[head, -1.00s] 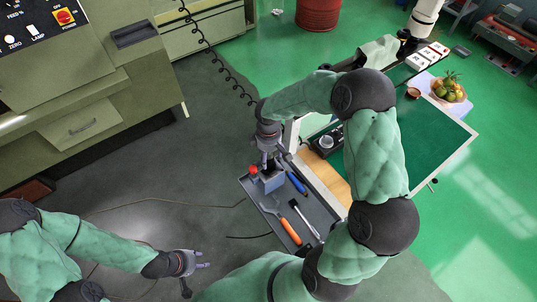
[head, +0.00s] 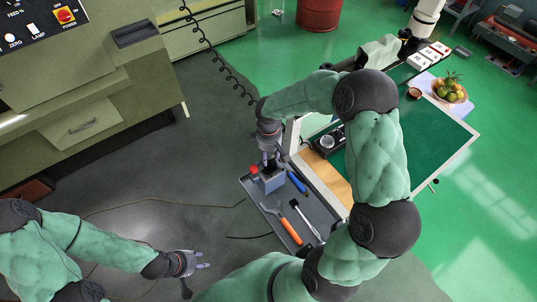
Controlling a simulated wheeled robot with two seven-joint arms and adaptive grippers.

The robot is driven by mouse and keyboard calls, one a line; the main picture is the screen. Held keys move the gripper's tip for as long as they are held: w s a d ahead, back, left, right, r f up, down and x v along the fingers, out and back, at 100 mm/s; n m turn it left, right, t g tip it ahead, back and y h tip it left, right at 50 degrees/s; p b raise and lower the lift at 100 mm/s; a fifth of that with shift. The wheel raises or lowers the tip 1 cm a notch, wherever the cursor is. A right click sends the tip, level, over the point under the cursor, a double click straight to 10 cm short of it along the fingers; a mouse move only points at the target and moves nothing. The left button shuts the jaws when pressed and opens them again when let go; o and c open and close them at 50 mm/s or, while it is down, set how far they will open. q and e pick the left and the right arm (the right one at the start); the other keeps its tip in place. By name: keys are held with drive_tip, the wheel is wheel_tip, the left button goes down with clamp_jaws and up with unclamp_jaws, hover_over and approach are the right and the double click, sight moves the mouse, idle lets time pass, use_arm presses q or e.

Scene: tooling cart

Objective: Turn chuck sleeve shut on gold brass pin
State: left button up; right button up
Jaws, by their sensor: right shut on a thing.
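A grey-blue block (head: 271,184) stands in the tray (head: 318,212) on the cart, with a small red part (head: 253,169) at its upper left. My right gripper (head: 268,163) points down over the block's top and is shut on what appears to be the chuck sleeve. The sleeve and the gold brass pin are hidden or too small to make out under the fingers. My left gripper (head: 204,260) is empty, low in the picture and well away from the tray; its fingers look parted.
The tray also holds an orange-handled tool (head: 291,231), a black-and-white tool (head: 305,218) and a blue-handled tool (head: 298,183) close to the block. A green board (head: 428,150) and a fruit plate (head: 449,90) lie to the right.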

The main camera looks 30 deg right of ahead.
drive_tip(key=m, duration=0.1)
drive_tip(key=m+b, duration=0.2)
drive_tip(key=shift+s+f+m, duration=0.25)
drive_tip(key=shift+f+m, duration=0.05)
drive_tip(key=shift+m, duration=0.1)
drive_tip(key=shift+a+m+b, duration=0.1)
drive_tip(key=shift+m+b, duration=1)
drive_tip(key=shift+m, duration=0.8)
drive_tip(key=shift+s, duration=0.1)
drive_tip(key=o, duration=1.2)
drive_tip(key=shift+a, duration=0.1)
drive_tip(key=shift+c, duration=0.2)
drive_tip(key=shift+r, duration=0.15)
drive_tip(key=shift+w+r, duration=0.1)
drive_tip(key=shift+w, duration=0.1)
drive_tip(key=shift+r, duration=0.3)
wheel_tip(320, 180, up, 11)
drive_tip(key=shift+r, duration=0.1)
drive_tip(key=shift+s, duration=0.1)
